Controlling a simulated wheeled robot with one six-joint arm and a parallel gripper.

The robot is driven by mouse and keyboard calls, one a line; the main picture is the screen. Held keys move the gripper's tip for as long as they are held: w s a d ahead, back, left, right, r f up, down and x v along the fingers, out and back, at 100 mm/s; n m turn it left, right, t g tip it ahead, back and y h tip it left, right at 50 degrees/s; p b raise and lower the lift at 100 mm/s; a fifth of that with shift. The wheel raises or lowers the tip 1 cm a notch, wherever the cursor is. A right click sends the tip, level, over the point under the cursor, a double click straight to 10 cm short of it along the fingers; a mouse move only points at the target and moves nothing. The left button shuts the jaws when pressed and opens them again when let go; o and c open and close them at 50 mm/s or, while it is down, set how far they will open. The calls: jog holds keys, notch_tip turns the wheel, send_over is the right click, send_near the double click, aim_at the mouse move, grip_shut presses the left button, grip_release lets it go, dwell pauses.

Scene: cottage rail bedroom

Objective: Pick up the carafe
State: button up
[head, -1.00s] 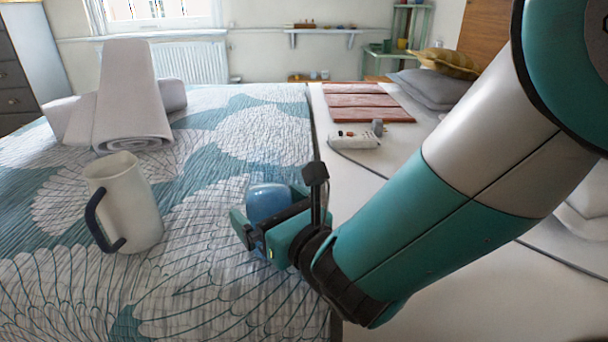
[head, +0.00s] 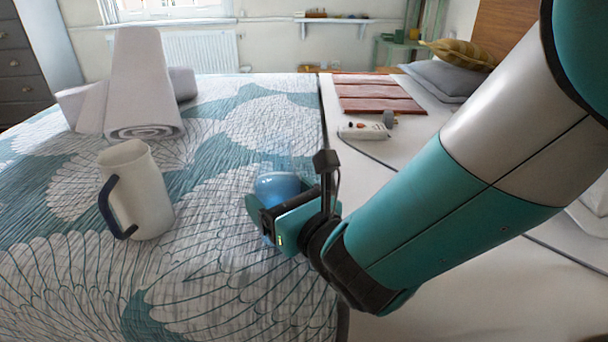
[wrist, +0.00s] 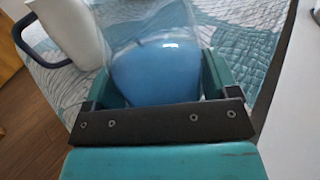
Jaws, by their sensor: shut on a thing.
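The carafe (head: 277,189) is clear with blue in its lower part. It is between the fingers of my gripper (head: 268,212) over the patterned bedspread. In the wrist view the carafe (wrist: 155,68) stands between both teal fingers, with its clear upper part rising out of the top of the picture. My gripper (wrist: 158,90) is shut on it. My gripper hides part of its lower side in the head view, so I cannot tell whether its base touches the bed.
A white jug (head: 142,195) with a dark blue handle stands left of my gripper. Rolled white towels (head: 140,95) lie farther back. A power strip (head: 364,131) and reddish boards (head: 375,93) lie on the pale surface to the right. The bedspread in front is clear.

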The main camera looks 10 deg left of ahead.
notch_tip(320, 180, up, 20)
jog(key=p, duration=1.1)
jog(key=shift+f+p, duration=0.15)
jog(key=shift+p, duration=0.2)
